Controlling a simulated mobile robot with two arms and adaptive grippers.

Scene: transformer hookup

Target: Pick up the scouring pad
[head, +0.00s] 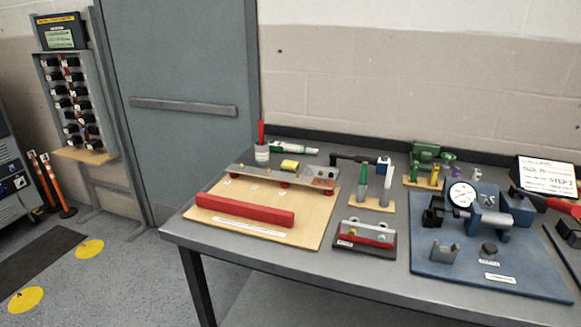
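A small yellow block with a darker edge, which looks like the scouring pad (290,165), lies toward the back of the workbench. It is at the metal bar assembly (262,178) on the tan board (312,230); I cannot tell whether it rests on the bar or just behind it. A white jar with a red-handled tool (262,152) stands to its left, and a white and green tube (293,148) lies behind it. Neither of my grippers shows in the head view.
A long red bar (245,210) lies at the front of the tan board. To the right are a stand with upright tools (371,200), a small red and grey fixture (364,238) and a blue plate with a dial gauge (480,262). A closed grey door (185,150) is behind left.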

